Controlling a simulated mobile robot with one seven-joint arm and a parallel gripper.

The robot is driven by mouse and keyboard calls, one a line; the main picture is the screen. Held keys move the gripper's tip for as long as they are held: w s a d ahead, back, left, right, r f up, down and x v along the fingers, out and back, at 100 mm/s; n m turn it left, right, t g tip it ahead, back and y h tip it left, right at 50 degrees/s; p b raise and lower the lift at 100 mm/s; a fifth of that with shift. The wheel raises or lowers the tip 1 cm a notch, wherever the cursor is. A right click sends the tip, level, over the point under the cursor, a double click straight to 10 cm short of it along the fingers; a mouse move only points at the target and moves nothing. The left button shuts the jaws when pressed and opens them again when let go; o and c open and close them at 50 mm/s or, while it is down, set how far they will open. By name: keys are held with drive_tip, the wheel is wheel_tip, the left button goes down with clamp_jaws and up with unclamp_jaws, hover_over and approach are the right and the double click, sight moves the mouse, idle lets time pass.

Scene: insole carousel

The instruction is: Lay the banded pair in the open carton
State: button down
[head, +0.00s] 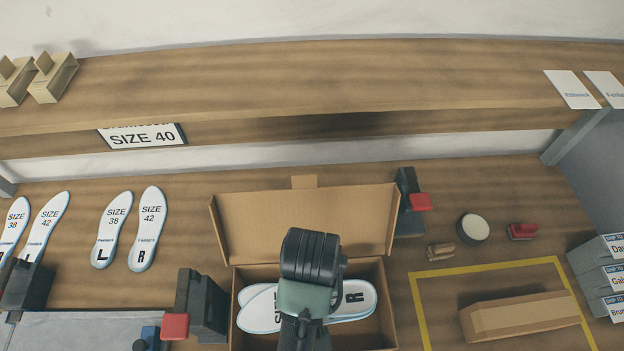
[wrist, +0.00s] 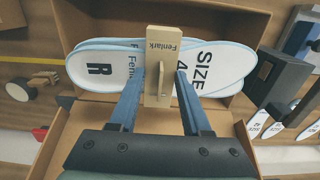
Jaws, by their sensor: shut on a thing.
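The open carton (head: 388,322) stands at the front centre of the bench in the head view, its lid (head: 305,220) raised at the back. The banded pair (head: 258,314) of white, blue-edged insoles lies lengthwise across the carton opening, within its walls; I cannot tell whether it touches the floor. In the wrist view the pair (wrist: 215,65) shows a tan band (wrist: 163,38) around its middle with an upright tab. My gripper (wrist: 158,88) is shut on the band's tab, one blue finger on each side. In the head view my wrist hides the band and fingertips.
Loose insoles (head: 147,230) lie on the bench at left. Dark fixtures (head: 203,300) with red parts stand close to the carton's left and back right. Right of it are a yellow taped area (head: 419,305) with a closed carton (head: 520,314), a round tin (head: 472,229) and labelled boxes (head: 600,265).

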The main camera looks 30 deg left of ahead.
wheel_tip(320, 180, down, 14)
drive_tip(key=shift+w+r+p, duration=0.1)
drive_tip(key=shift+r+p, duration=0.1)
drive_tip(key=shift+p, duration=0.25)
drive_tip(key=shift+f, duration=0.1)
drive_tip(key=shift+c, duration=1.8)
unclamp_jaws()
wheel_tip(320, 180, up, 12)
drive_tip(key=shift+r+b, duration=0.15)
drive_tip(key=shift+b, duration=0.25)
